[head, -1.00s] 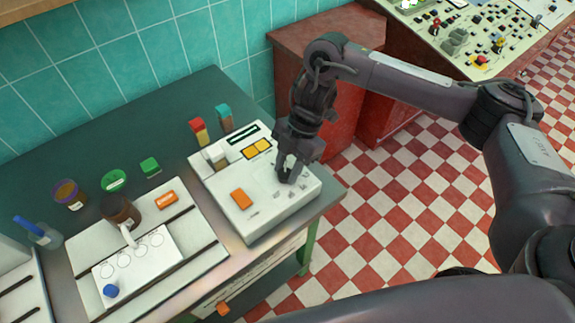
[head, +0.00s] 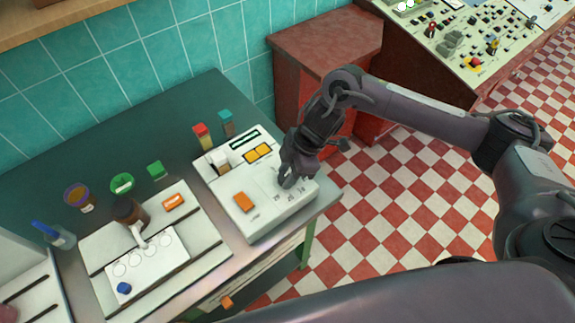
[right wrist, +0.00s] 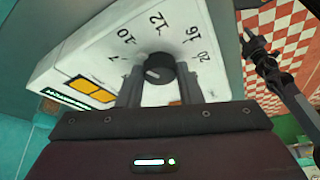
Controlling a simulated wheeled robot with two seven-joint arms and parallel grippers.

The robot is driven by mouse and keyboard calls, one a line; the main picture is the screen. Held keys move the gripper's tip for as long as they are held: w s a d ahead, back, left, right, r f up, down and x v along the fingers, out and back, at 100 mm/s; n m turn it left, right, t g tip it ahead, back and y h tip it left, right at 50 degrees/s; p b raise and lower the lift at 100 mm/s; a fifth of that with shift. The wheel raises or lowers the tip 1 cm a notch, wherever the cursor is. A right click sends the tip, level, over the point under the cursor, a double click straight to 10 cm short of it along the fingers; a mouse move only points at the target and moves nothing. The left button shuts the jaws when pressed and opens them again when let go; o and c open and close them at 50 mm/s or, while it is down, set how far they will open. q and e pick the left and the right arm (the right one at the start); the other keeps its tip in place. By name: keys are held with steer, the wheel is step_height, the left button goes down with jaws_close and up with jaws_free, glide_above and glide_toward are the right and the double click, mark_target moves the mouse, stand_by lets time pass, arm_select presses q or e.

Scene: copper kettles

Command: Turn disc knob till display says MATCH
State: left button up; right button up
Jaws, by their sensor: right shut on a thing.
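The pale console (head: 262,213) stands at the table's right end. Its dark disc knob (right wrist: 160,67) sits among printed numbers such as 10, 12 and 16, and has a pale line on its face. My right gripper (head: 287,181) is down at the console. In the right wrist view my right gripper (right wrist: 159,80) has a finger on each side of the knob and is shut on it. In the head view the gripper hides the knob. The display (head: 244,138) is a dark strip; in the right wrist view it (right wrist: 68,100) glows green, too slanted to read. My left gripper is not seen.
Two yellow panels (head: 257,153), a white lever (head: 219,161) and an orange button (head: 243,202) are on the console. Behind it stand red-yellow (head: 202,136) and teal (head: 226,122) blocks. A second panel (head: 205,237) lies left. Checkered floor (head: 400,220) is open on the right.

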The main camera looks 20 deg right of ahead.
steer(key=shift+r+m+t+p, duration=0.1)
steer(key=shift+m+t+p, duration=0.3)
steer(key=shift+m+p, duration=0.45)
steer(key=o, duration=1)
steer(key=shift+c, duration=0.2)
steer(key=b+v, duration=0.1)
steer(key=v, duration=0.6)
steer(key=shift+r+b, duration=0.3)
steer(key=shift+r, duration=0.05)
steer(key=shift+s, duration=0.1)
